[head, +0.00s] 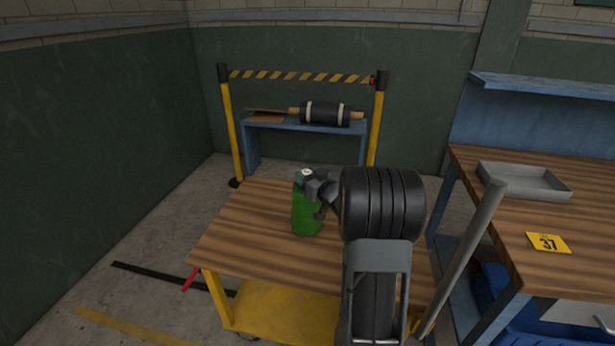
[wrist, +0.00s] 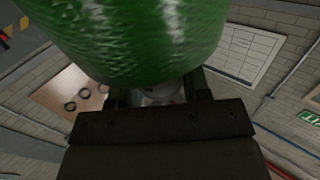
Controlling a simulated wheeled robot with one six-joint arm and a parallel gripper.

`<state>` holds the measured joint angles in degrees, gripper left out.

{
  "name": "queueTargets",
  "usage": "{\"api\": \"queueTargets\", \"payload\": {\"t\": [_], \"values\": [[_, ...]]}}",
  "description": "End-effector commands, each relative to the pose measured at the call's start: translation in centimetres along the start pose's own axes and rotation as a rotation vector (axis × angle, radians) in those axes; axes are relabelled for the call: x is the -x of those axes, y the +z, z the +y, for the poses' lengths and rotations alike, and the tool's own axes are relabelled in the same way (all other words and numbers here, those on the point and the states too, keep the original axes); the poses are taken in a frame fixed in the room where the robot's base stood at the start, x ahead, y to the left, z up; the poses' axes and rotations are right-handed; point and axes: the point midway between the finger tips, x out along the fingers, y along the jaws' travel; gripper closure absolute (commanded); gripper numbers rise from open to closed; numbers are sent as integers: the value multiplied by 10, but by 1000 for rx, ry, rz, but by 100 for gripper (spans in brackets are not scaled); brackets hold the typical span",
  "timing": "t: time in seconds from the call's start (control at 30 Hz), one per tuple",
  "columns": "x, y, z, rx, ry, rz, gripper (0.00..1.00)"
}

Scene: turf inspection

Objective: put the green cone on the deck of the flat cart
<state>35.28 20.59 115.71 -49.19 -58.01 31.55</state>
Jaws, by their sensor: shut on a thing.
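The green cone (head: 306,214) is upright in the head view, a squat green body with a pale top. In the wrist view the green cone (wrist: 140,35) fills the upper middle, with a glossy, textured side. My gripper (head: 316,186) is shut on it near its top; its dark fingers (wrist: 158,96) also show in the wrist view. The flat cart's striped wooden deck (head: 250,235) lies beneath the cone in the head view. I cannot tell whether the cone's base touches the deck. My arm hides the deck's right part.
A wooden workbench (head: 485,165) with a grey tray (head: 525,181) and a yellow 37 tag (head: 548,243) stands at right. A grey handle bar (head: 470,255) rises at the cart's right. Behind are yellow barrier posts (head: 231,130) and a blue bench (head: 300,122) with a black roller.

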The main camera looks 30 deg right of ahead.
Motion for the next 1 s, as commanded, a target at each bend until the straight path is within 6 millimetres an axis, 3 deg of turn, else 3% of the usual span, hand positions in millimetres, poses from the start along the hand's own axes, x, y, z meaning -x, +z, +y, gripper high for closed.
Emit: {"api": "queueTargets", "payload": {"t": [0.23, 0.27, 0.5, 0.83, 1.0], "values": [[0, 2, 0, 1, 0, 4, 100], [0, 4, 0, 0, 0, 0, 55], [0, 3, 0, 0, 0, -1, 32], [2, -2, 0, 0, 1, -1, 31], [28, -1, 1, -1, 3, -2, 31]]}}
